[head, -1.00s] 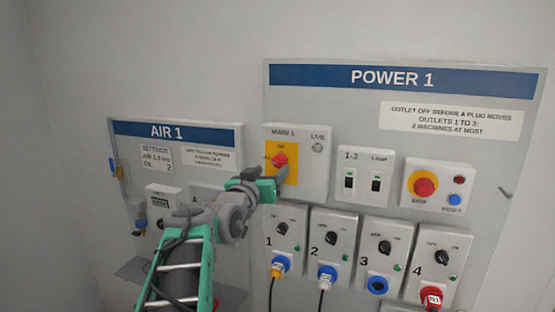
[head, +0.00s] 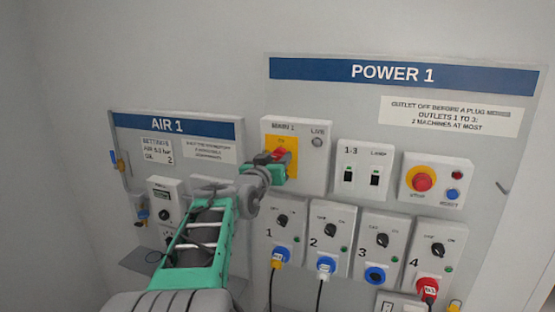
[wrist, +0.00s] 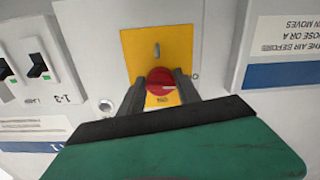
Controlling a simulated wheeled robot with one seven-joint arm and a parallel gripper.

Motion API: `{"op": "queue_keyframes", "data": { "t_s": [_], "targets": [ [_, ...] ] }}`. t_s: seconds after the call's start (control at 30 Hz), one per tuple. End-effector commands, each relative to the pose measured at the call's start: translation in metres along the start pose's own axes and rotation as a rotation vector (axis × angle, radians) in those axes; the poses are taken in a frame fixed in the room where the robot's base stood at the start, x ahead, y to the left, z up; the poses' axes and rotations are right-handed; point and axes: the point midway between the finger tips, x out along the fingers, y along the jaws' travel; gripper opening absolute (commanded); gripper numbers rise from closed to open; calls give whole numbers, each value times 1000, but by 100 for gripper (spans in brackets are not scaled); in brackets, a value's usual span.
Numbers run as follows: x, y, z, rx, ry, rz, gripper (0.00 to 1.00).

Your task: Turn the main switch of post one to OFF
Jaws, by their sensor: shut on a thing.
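The main switch is a red rotary knob (head: 280,154) on a yellow plate (head: 293,169), on the grey box labelled MAIN 1 under the POWER 1 sign. My gripper (head: 277,158) is at the knob and covers part of it in the head view. In the wrist view the red knob (wrist: 160,80) sits between the two dark fingers of my gripper (wrist: 160,84), which are shut on it. A white line on the knob lies nearly level in that view.
A LIVE lamp (head: 317,142), looking grey, is right of the plate. Rocker switches (head: 363,170) and a red stop button (head: 422,182) stand further right. Outlets with knobs and plugs (head: 326,268) are below. The AIR 1 panel (head: 190,128) is at left.

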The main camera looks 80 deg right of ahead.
Motion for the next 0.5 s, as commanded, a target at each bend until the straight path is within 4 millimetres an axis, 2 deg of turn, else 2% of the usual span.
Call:
{"op": "queue_keyframes", "data": {
  "t_s": [0.07, 0.37, 0.5],
  "targets": [
    [0, 0, 0, 0, 0, 0, 26],
    [0, 0, 0, 0, 0, 0, 2],
    [0, 0, 3, -16, 0, 0, 0]
  ]
}}
